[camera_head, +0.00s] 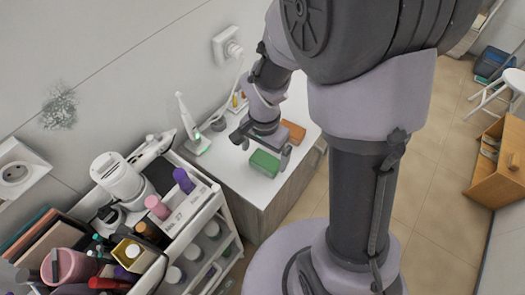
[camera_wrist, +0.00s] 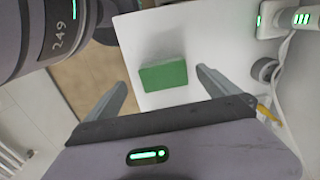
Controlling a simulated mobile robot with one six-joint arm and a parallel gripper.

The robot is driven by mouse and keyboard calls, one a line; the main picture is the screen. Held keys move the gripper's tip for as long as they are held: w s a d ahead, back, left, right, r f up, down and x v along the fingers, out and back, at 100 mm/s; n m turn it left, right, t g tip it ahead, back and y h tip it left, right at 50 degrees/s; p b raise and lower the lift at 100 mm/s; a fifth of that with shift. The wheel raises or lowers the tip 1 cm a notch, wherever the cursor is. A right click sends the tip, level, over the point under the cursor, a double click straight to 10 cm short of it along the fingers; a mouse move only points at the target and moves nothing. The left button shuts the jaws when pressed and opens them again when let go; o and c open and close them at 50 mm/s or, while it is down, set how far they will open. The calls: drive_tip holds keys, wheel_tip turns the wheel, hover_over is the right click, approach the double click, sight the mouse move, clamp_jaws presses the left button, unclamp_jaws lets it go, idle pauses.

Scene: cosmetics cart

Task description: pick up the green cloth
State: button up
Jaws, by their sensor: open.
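The green cloth (camera_head: 265,162) is a small, folded, block-like piece lying on the white counter top. In the wrist view the green cloth (camera_wrist: 164,76) lies flat, beyond and between my two spread fingers. My gripper (camera_head: 262,142) is open and empty, with its fingers on either side of the cloth's line in the wrist view (camera_wrist: 163,88). In the head view the fingers are close to the cloth; I cannot tell the exact height gap. Nothing hides the cloth in the wrist view.
An orange-brown block (camera_head: 293,131) lies on the white counter (camera_head: 232,176) beside the cloth. An electric toothbrush on its charger (camera_head: 195,142) stands at the counter's left. A crowded white cart (camera_head: 208,212) stands at the front left. A cable and plug (camera_wrist: 270,22) are at the right in the wrist view.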

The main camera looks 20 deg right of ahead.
sight(266, 159)
drive_tip(key=shift+f, duration=0.6)
drive_tip(key=f, duration=0.1)
drive_tip(key=w+f+b, duration=0.1)
drive_tip(key=f, duration=0.1)
drive_tip(key=d+f+b, duration=0.1)
drive_tip(key=f, duration=0.1)
drive_tip(key=shift+w+f, duration=0.1)
drive_tip(key=shift+w, duration=0.15)
drive_tip(key=shift+c, duration=0.4)
drive_tip(key=c, duration=1.2)
drive_tip(key=shift+r+p, duration=0.9)
drive_tip(key=shift+r, duration=1.15)
drive_tip(key=s, duration=0.5)
drive_tip(key=s+d, duration=0.1)
drive_tip(key=s, duration=0.2)
drive_tip(key=shift+s+r, duration=0.25)
drive_tip(key=s+b, duration=0.2)
drive_tip(key=b, duration=0.2)
drive_tip(key=s+b, duration=0.3)
drive_tip(key=b, duration=0.1)
drive_tip(key=s+b, duration=0.2)
drive_tip(key=b, duration=0.2)
drive_tip(key=shift+s+d+r, duration=0.25)
drive_tip(key=shift+d+r, duration=0.05)
drive_tip(key=shift+d, duration=0.1)
